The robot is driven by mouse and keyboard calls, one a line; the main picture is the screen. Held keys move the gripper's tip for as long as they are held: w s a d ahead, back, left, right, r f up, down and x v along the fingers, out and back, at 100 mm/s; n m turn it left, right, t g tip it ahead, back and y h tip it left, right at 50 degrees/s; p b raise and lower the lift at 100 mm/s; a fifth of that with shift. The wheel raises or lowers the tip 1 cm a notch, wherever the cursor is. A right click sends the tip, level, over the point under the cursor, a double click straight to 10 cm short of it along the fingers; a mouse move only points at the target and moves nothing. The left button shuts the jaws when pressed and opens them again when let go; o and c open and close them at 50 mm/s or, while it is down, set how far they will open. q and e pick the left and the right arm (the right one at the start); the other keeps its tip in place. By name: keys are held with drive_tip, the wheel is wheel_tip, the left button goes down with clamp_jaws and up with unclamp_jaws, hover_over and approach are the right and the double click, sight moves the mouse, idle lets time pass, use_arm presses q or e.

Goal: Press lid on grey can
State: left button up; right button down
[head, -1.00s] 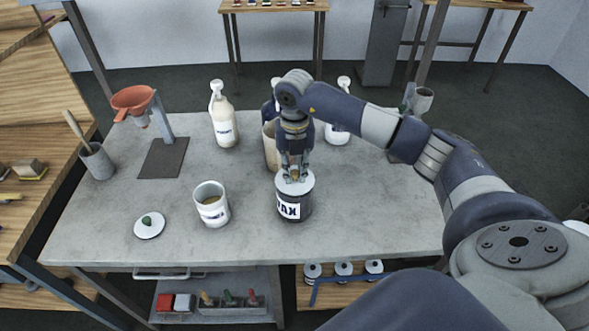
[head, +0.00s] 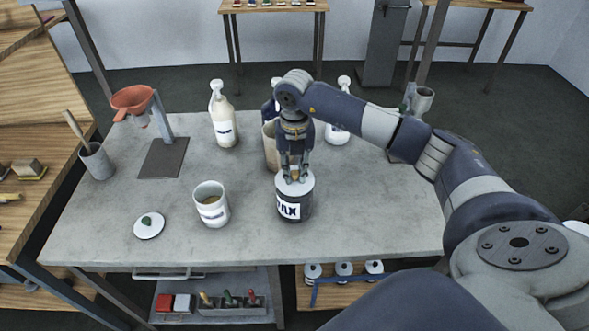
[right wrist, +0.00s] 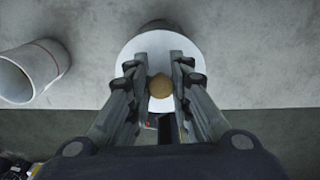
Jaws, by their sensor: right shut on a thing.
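The dark grey can (head: 293,205) with a white WAX label stands upright near the front middle of the table. A pale round lid (head: 307,183) lies across its top; it also shows in the right wrist view (right wrist: 133,58). The lid has a small ochre knob (right wrist: 160,87). My right gripper (head: 295,177) points straight down over the can, its fingers shut on the knob. In the right wrist view the fingers (right wrist: 160,80) flank the knob. The seam between lid and can is too small to judge. My left gripper is not in view.
An open white can (head: 211,208) stands left of the grey can. A white lid with a green knob (head: 149,225) lies beside it. Bottles (head: 224,125) and a beige container (head: 270,150) stand behind. An orange funnel (head: 132,101) is back left. The table's right front is clear.

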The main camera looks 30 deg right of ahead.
drive_tip(key=shift+f, duration=0.1)
idle(0.6)
drive_tip(key=c, duration=1.4)
unclamp_jaws()
drive_tip(key=shift+o, duration=0.2)
drive_tip(key=o, duration=0.5)
